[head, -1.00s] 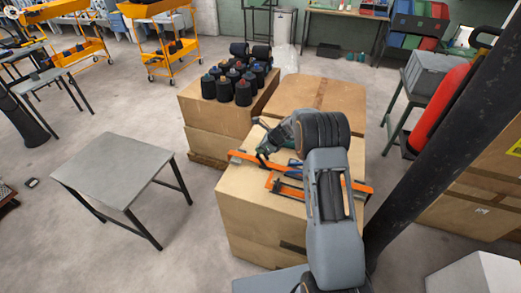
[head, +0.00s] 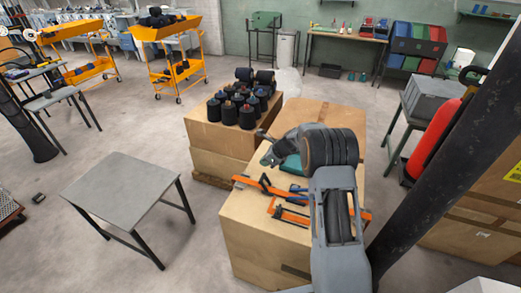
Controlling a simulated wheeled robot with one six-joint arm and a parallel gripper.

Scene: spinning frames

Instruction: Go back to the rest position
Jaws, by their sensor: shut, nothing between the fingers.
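My arm reaches up from the bottom right in the head view, over a cardboard box (head: 240,230). My gripper (head: 263,136) is at the far end of the arm, above the back part of the box. It looks small and dark here, with its fingers together and nothing held. Orange clamps (head: 262,185) and a blue-handled tool (head: 297,191) lie on the box top below the arm. My arm hides part of the box and of the tools.
Dark spools (head: 230,110) stand on a stacked box behind. A grey table (head: 130,190) stands at the left on open floor. A dark post (head: 440,160) and a red cylinder (head: 437,132) are close on the right. Orange carts (head: 180,70) stand at the back left.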

